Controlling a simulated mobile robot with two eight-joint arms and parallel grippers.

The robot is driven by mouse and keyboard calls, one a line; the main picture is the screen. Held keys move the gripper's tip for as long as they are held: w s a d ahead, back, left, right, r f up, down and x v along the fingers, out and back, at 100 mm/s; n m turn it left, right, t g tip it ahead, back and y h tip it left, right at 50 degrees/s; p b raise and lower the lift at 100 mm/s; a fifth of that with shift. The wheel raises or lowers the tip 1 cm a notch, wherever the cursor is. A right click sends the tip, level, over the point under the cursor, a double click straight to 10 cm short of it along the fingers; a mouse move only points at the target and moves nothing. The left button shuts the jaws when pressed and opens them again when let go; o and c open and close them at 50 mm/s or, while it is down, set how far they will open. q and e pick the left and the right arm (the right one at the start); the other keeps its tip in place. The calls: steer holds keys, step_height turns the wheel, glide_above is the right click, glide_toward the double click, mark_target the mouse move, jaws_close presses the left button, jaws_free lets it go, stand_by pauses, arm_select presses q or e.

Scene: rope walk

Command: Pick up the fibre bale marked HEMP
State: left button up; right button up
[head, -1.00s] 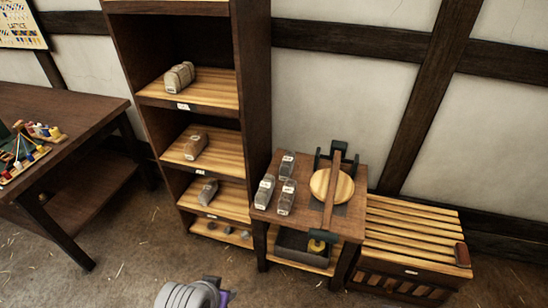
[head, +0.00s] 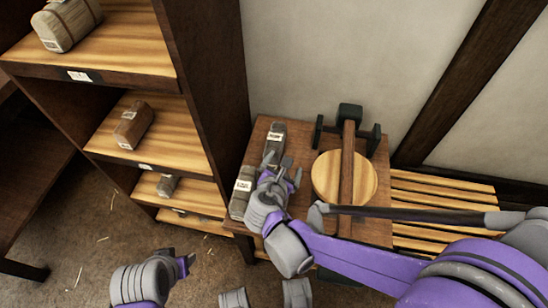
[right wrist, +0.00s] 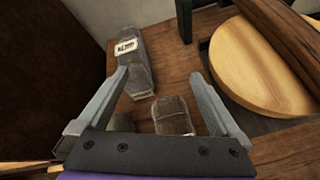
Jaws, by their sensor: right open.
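Grey-brown bales with pale labels lie on a small wooden table. One bale (head: 274,143) is at the back and another (head: 243,190) at the left front edge. I cannot read the labels surely enough to tell which is HEMP. My right gripper (head: 284,174) is open above the table. In the right wrist view, the back labelled bale (right wrist: 132,62) lies beyond the left finger. A nearer bale (right wrist: 173,115) shows between the open fingers of the gripper (right wrist: 159,76), apparently not gripped. My left gripper (head: 184,263) is low in the head view, its jaws unclear.
A round wooden disc (head: 328,180) under a dark beam stands right of the bales. A tall shelf at left holds a large bale (head: 66,22), a brown bale (head: 133,125) and a smaller one (head: 168,185). A slatted bench (head: 440,187) is at the right.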

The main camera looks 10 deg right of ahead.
mark_target(276, 141)
steer(key=w+a+f+n, duration=0.1)
steer(key=n, duration=0.1)
steer(key=w+a+f+n+t+b, duration=0.1)
steer(key=w+a+f+n, duration=0.1)
steer(key=shift+a+t, duration=0.3)
steer(key=shift+w+a+f+n+b, duration=0.15)
steer(key=shift+a+n+b, duration=0.1)
steer(key=shift+n+b, duration=0.15)
steer(key=shift+w+d, duration=0.1)
steer(key=shift+w, duration=0.15)
steer(key=x, duration=0.4)
steer(key=shift+b, duration=0.35)
steer(key=x, duration=0.2)
steer(key=b+x, duration=0.1)
steer(key=x, duration=0.3)
steer(key=shift+w+r, duration=0.15)
steer(key=shift+r, duration=0.15)
arm_select(q)
steer(key=f, duration=0.5)
steer(key=shift+w+f, duration=0.35)
steer(key=shift+f, duration=0.05)
arm_select(e)
steer(key=shift+r, duration=0.1)
steer(key=c, duration=1.5)
